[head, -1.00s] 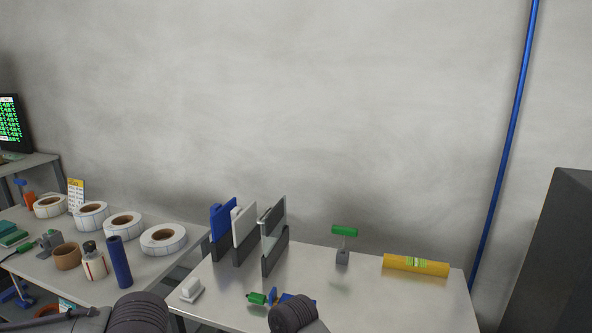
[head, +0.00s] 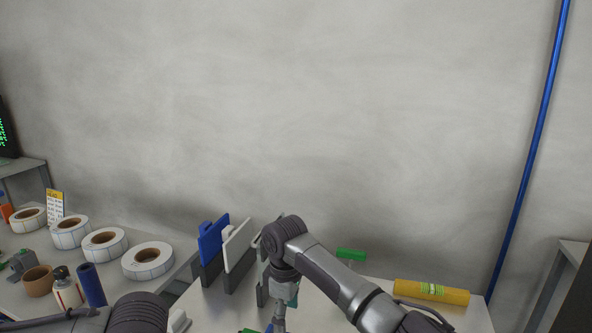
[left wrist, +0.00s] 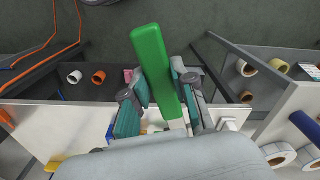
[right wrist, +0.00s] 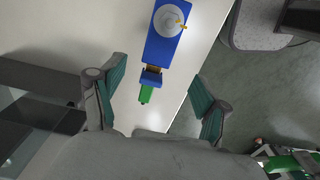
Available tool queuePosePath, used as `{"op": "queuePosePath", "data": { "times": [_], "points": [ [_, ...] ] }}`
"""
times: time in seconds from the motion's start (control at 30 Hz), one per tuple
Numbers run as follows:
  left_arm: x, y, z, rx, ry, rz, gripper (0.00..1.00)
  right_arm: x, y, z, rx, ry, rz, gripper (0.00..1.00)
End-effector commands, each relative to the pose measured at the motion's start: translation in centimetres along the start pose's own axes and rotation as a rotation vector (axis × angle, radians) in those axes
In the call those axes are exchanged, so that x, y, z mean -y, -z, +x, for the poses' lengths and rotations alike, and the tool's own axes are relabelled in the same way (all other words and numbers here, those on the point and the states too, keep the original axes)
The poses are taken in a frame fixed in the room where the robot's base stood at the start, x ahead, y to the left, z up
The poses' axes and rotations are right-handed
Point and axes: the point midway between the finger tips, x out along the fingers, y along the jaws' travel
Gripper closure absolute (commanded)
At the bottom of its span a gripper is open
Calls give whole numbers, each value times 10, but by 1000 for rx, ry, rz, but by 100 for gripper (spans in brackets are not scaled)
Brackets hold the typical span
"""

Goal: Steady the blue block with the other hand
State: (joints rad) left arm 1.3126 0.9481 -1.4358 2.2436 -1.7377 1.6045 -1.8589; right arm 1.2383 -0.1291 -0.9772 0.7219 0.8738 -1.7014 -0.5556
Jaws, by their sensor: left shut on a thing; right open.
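The blue block (right wrist: 160,48) lies on the light table in the right wrist view, with a round white disc (right wrist: 169,20) on it. A small blue piece with a green end (right wrist: 145,94) adjoins its near end. My right gripper (right wrist: 156,70) is open and empty, its fingers apart on either side of the green end; whether they touch anything is unclear. My left gripper (left wrist: 160,70) is shut on a long green handle (left wrist: 158,70) in the left wrist view. The block is hidden or out of frame in the head view.
Upright blue (head: 211,240) and white (head: 237,243) panels stand in dark holders left of my right arm. A yellow roll (head: 431,292) and a green-topped tool (head: 350,254) lie behind it. The table edge runs close beside the block.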

Motion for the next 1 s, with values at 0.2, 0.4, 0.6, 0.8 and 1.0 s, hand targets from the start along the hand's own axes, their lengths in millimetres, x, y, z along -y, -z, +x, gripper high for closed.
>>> {"op": "queuePosePath", "data": {
  "times": [0.2, 0.4, 0.6, 0.8, 1.0],
  "points": [
    [0, 0, 0, -1, 0, 0, 100, 0, 0, 2, 0, -1, 0, 27],
    [0, 0, 0, -1, 0, 0, 100, 0, 0, 19, 1, 1, 1, 27],
    [0, 0, 0, -1, 0, 0, 100, 0, 0, 48, 2, 1, 1, 27],
    [0, 0, 0, -1, 0, 0, 100, 1, 0, 73, 0, 2, 1, 27],
    [0, 0, 0, -1, 0, 0, 100, 0, 0, 87, -1, 0, 1, 27]
  ]
}}
